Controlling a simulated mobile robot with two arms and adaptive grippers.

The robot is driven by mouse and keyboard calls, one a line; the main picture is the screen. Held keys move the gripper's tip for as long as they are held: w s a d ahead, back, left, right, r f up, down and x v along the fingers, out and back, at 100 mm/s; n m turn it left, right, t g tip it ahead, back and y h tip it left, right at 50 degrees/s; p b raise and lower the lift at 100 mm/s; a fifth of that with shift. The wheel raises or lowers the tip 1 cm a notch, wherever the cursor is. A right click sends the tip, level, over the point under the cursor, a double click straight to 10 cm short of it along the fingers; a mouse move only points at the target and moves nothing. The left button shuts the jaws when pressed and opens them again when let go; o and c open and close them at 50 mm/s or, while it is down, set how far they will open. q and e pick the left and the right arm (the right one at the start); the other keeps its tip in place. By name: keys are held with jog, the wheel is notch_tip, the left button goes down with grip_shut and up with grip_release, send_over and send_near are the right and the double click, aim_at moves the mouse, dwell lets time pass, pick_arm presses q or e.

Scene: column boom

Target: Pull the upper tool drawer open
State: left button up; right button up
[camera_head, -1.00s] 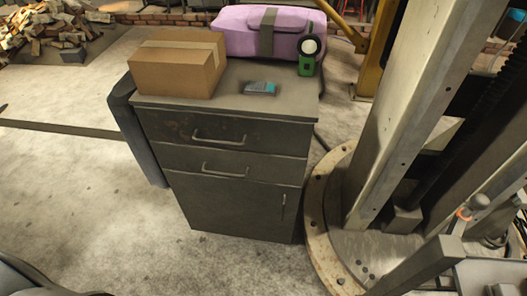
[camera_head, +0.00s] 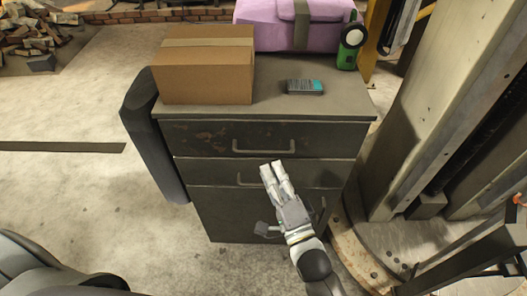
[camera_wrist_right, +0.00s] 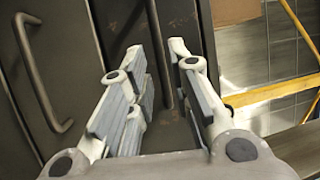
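The dark grey cabinet has an upper tool drawer (camera_head: 200,136) with a metal bar handle (camera_head: 263,151); the drawer looks shut. A lower drawer (camera_head: 205,171) with a similar handle (camera_head: 248,184) sits below it. My right gripper (camera_head: 273,168) is in front of the drawers, with its fingertips just below the upper handle in the head view. In the right wrist view its fingers (camera_wrist_right: 158,62) are apart, and the upper handle (camera_wrist_right: 158,35) appears between them. Contact cannot be told. The lower handle (camera_wrist_right: 42,75) is left of the fingers there. My left gripper is not in view.
A cardboard box (camera_head: 205,75), a small grey-teal device (camera_head: 304,87), a green tape-like tool (camera_head: 350,45) and a pink bag (camera_head: 275,25) stand on the cabinet top. A steel column (camera_head: 425,110) rises close on the right.

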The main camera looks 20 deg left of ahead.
aim_at(263, 153)
jog(key=x, duration=0.7)
jog(key=shift+f, duration=0.1)
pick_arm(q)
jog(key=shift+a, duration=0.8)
pick_arm(e)
grip_shut()
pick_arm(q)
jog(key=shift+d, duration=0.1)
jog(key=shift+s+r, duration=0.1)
